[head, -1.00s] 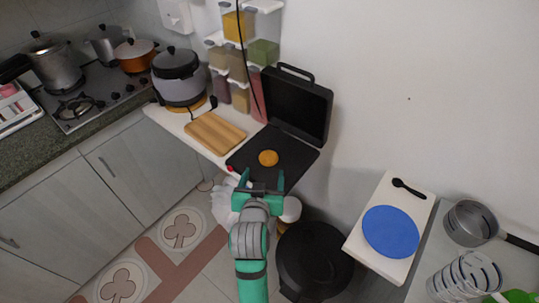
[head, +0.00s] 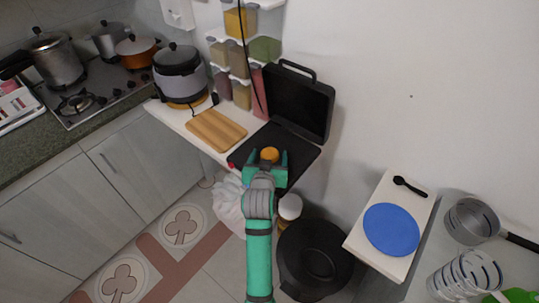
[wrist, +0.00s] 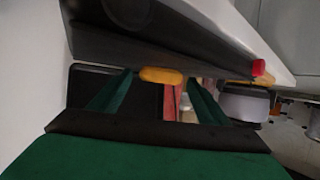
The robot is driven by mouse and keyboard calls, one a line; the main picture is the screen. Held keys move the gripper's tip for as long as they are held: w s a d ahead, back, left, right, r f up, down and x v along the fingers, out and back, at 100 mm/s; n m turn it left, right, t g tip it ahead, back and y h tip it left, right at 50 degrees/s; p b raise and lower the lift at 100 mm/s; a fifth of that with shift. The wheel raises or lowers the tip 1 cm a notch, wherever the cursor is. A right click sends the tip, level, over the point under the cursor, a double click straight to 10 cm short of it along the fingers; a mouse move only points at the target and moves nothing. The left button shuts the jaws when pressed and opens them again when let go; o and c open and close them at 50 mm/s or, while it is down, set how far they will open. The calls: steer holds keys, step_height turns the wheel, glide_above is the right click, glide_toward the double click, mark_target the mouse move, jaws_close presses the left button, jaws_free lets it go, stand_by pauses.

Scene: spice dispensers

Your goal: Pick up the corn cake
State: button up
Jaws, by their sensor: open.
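The corn cake (head: 270,154) is a small round orange-yellow disc on the flat black plate of an open grill (head: 302,147). It also shows in the wrist view (wrist: 161,75), ahead of and between the fingers. My gripper (head: 268,160) is green and open, with one finger toward each side of the cake at the grill's front part. In the wrist view the gripper (wrist: 155,92) is empty between its fingers. I cannot tell whether the fingers touch the cake.
The grill's raised black lid (head: 298,103) stands behind the plate. A wooden board (head: 216,130) lies left of the grill, with a rice cooker (head: 180,76) beyond it. Spice dispensers (head: 241,92) hang on the wall behind. A blue plate (head: 391,229) is on a white shelf at right.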

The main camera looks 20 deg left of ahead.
steer(key=c, duration=1.2)
steer(key=shift+c, duration=0.3)
steer(key=shift+r, duration=0.1)
